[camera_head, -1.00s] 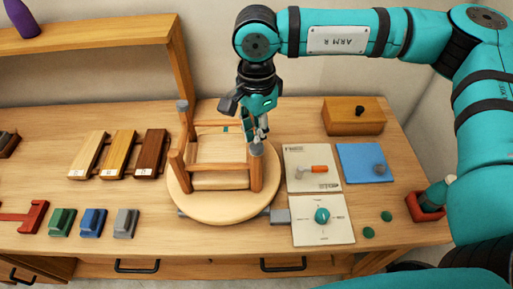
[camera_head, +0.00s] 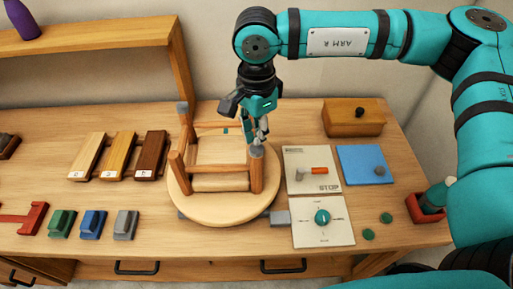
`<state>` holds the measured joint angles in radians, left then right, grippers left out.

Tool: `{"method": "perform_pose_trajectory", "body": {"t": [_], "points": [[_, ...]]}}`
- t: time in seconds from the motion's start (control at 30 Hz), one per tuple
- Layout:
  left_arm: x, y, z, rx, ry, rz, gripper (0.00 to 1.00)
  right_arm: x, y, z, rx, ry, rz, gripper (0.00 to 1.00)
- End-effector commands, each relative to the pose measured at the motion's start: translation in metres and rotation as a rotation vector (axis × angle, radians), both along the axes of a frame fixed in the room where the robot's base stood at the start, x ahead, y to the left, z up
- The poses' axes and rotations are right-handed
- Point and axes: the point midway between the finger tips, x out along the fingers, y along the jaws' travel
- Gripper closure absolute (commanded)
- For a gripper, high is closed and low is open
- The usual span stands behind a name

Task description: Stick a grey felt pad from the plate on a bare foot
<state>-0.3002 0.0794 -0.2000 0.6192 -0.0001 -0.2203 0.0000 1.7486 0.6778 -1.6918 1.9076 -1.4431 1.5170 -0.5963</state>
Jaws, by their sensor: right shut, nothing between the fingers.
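An upturned wooden seat (camera_head: 222,151) stands on a round wooden turntable (camera_head: 222,211), legs up. Its front right leg (camera_head: 256,176) has a grey top, and so does the back left leg (camera_head: 182,108). The front left leg (camera_head: 176,160) has a plain wooden top. The back right leg is hidden behind my gripper. The blue plate (camera_head: 355,157) on the right bears one grey pad (camera_head: 380,170). My right gripper (camera_head: 261,138) is shut and empty, just above and behind the grey top of the front right leg; whether they touch is unclear. My left gripper is out of view.
Two green discs (camera_head: 386,218) lie at the front right, near a red holder (camera_head: 424,208). Cards with an orange-handled lever (camera_head: 318,170) and a teal knob (camera_head: 322,217) lie right of the turntable. A wooden box (camera_head: 353,118) stands behind. Wood samples and coloured blocks fill the left.

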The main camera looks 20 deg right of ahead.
Motion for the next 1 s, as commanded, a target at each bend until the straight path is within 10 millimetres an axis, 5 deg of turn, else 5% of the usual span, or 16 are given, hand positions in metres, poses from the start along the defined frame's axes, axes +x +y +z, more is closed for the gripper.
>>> {"method": "perform_pose_trajectory", "body": {"t": [1.0], "points": [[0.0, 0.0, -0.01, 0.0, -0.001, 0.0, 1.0, 0.0, 0.0, -0.009, 0.0, 0.0, 0.0, 1.0]]}}
